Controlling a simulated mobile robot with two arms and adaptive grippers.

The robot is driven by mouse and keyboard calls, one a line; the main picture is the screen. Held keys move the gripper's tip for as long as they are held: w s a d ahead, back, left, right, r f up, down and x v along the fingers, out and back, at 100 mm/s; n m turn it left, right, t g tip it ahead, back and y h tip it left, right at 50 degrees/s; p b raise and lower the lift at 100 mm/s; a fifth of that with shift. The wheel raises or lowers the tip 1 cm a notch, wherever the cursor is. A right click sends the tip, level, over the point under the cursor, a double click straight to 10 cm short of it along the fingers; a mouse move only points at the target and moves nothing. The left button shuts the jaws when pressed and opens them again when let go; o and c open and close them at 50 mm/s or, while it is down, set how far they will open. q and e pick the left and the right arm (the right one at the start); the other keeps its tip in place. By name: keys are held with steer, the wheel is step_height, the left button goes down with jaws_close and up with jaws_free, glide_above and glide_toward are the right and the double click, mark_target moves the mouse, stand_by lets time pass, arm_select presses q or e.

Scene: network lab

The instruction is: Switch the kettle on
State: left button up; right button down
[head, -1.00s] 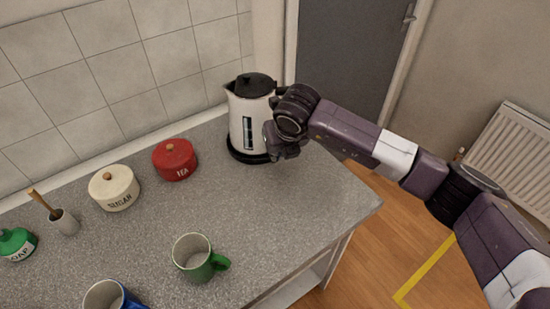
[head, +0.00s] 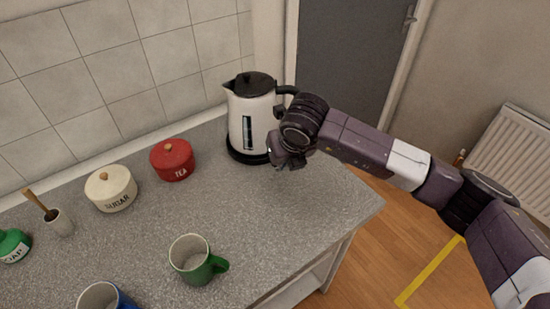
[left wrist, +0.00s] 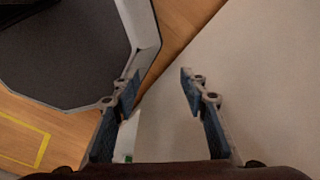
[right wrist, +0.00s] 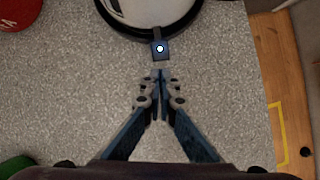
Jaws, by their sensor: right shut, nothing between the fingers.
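The kettle (head: 249,122) is white with a black lid, spout and handle, and stands upright on its round black base at the counter's back right corner. In the right wrist view the lower part of the kettle (right wrist: 150,10) shows at the top edge. A small dark switch tab (right wrist: 160,47) with a bright white light on it sticks out from it towards my gripper. My right gripper (right wrist: 160,75) is shut and empty, its fingertips just short of the tab; a touch cannot be told. In the head view my right gripper (head: 287,162) is beside the kettle's lower right. My left gripper (left wrist: 160,85) is open and empty.
On the counter (head: 270,220) stand a red tea pot (head: 173,163), a cream sugar pot (head: 112,192), a green mug (head: 190,258), a blue mug (head: 100,298) and a green soap pot (head: 12,246). The counter in front of the kettle is clear. A tiled wall (head: 110,60) is behind.

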steer(key=v, duration=1.2)
steer(key=shift+d, duration=0.1)
